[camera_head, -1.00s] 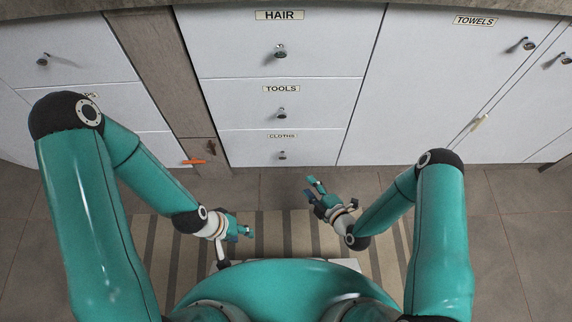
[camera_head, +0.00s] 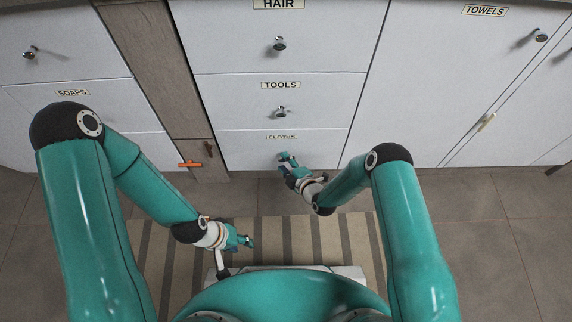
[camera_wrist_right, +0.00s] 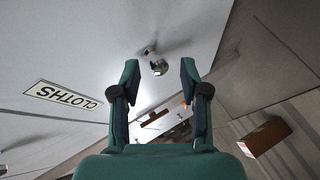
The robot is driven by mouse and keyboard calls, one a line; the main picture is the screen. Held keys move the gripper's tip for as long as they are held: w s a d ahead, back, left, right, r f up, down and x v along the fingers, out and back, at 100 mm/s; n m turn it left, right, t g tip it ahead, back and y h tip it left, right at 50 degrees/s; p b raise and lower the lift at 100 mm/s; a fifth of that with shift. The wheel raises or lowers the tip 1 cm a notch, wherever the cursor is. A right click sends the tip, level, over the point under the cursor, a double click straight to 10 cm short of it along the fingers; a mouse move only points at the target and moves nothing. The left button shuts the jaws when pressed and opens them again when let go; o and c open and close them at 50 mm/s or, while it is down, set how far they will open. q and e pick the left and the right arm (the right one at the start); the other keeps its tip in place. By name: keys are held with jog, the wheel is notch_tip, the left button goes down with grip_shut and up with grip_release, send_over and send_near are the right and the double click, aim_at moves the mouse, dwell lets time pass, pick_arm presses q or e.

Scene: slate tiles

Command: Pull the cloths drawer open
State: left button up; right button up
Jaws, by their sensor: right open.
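The cloths drawer (camera_head: 240,150) is the bottom white drawer of the middle stack, under a CLOTHS label (camera_head: 282,137). It looks closed, its front in line with the drawers above. My right gripper (camera_head: 287,160) is at the drawer's front and covers its knob in the head view. In the right wrist view, the round metal knob (camera_wrist_right: 159,67) shows between the tips of my open fingers, slightly beyond them, and the label (camera_wrist_right: 62,96) is to the left. My left gripper (camera_head: 248,241) hangs over the striped mat, away from the drawers; its finger gap is unclear.
The tools drawer (camera_head: 230,100) and hair drawer (camera_head: 225,40) are above. A striped mat (camera_head: 340,235) covers the floor in front.

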jog(key=shift+a, duration=0.1)
grip_shut()
dwell(0.3)
